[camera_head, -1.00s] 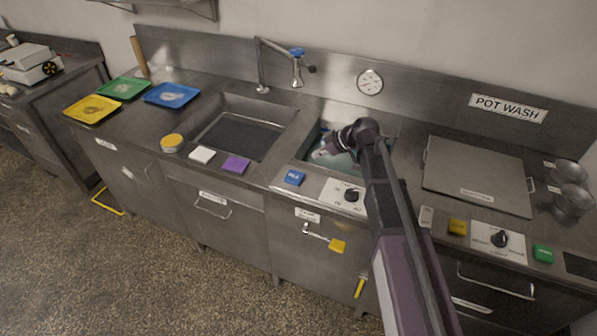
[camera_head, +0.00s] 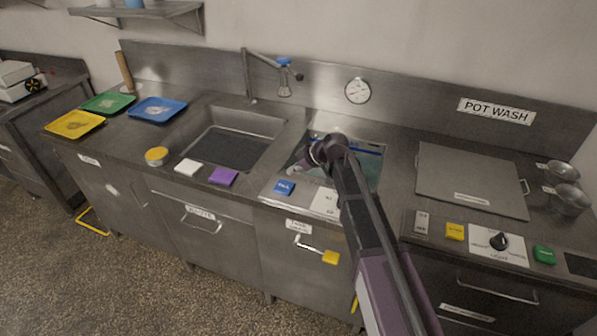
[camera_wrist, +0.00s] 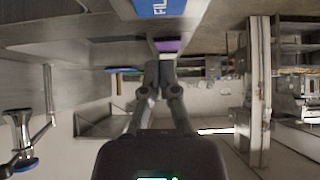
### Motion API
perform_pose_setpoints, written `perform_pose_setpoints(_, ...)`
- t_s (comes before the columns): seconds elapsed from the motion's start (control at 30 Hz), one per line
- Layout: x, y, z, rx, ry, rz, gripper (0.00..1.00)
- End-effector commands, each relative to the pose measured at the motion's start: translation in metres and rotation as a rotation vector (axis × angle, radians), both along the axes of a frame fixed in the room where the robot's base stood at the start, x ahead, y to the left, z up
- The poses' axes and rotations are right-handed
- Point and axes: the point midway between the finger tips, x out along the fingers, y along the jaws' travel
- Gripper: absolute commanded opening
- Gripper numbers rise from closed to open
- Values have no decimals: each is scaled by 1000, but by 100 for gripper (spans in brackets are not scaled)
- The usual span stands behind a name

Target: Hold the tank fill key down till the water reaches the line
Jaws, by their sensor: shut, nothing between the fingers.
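The blue fill key (camera_head: 284,187) sits on the counter at the front left of the tank. It also shows large and partly cut off at the top of the wrist view (camera_wrist: 158,7), lettered "FIL". The tank (camera_head: 367,192) is an open basin with bluish water in it, and my arm covers part of it. I cannot make out the level against a line. My gripper (camera_head: 301,169) is shut and empty, over the tank's left side, just behind the key and apart from it. Its closed fingers show in the wrist view (camera_wrist: 162,70).
A white dial panel (camera_head: 325,202) lies right of the key, partly behind my arm. A purple block (camera_head: 223,176) and white block (camera_head: 188,167) lie to the left. A tap (camera_head: 284,80) stands behind the empty sink (camera_head: 220,150). A lidded unit (camera_head: 470,180) is at right.

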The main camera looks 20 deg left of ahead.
Motion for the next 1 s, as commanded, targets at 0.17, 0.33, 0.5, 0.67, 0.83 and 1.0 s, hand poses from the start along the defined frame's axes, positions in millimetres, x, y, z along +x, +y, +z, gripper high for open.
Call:
perform_pose_setpoints(0.17, 2, 15, -19, 0, -1, 2, 0)
perform_pose_setpoints(0.33, 2, 19, -32, 0, -1, -1, 0)
perform_pose_setpoints(0.5, 1, 19, -44, 0, 0, 0, 0)
perform_pose_setpoints(0.67, 1, 20, -53, 0, 0, 1, 0)
perform_pose_setpoints(0.83, 1, 20, -58, 0, 0, 1, 0)
perform_pose_setpoints(1.0, 1, 20, -59, 0, 0, 1, 0)
